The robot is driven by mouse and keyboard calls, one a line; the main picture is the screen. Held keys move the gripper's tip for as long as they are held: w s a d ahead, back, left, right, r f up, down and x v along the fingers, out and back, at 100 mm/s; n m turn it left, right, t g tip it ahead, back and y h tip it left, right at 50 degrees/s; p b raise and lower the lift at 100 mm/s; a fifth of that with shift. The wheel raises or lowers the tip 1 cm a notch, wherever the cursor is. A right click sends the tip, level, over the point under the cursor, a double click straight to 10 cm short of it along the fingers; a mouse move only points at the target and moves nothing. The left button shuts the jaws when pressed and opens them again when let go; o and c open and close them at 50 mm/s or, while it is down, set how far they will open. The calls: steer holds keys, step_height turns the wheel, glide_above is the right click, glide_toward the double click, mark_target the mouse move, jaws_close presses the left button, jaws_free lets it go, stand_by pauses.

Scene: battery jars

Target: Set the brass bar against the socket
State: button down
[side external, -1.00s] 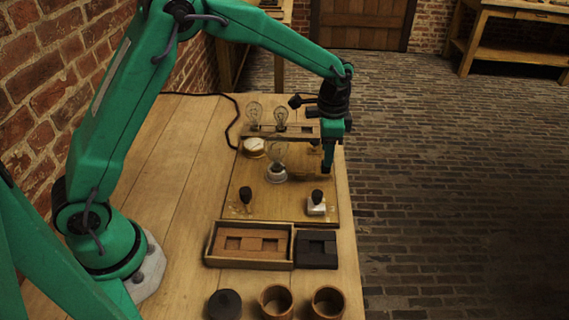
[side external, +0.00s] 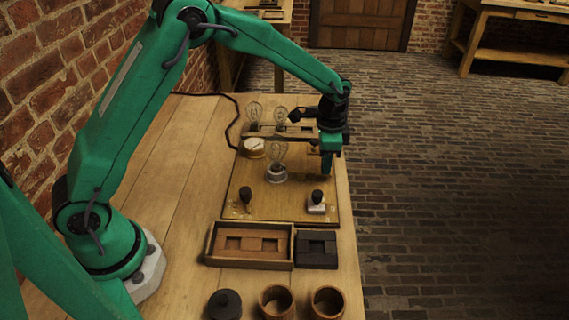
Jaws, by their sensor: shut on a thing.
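My gripper (side external: 326,170) is low over the right edge of the wooden board (side external: 240,195). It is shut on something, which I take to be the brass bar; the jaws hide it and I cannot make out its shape. A small brass-coloured piece (side external: 314,147) shows just left of the gripper. A bulb (side external: 278,153) stands upright in a pale round socket (side external: 276,174) at the board's middle, left of the gripper and apart from it. Whether the held thing touches anything is hidden.
Two more bulbs (side external: 254,113) stand behind, near a round gauge (side external: 253,147). A wooden tray (side external: 210,244), a dark block (side external: 316,250) and jars (side external: 327,301) stand nearer. The table's right edge is close to the gripper.

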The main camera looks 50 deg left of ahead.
steer(key=shift+s+a, duration=0.95)
steer(key=c, duration=1.2)
jaws_free()
steer(key=shift+c, duration=0.2)
steer(key=shift+r, duration=0.1)
steer(key=shift+w+r, duration=0.1)
steer(key=shift+r, duration=0.35)
step_height(320, 180, up, 7)
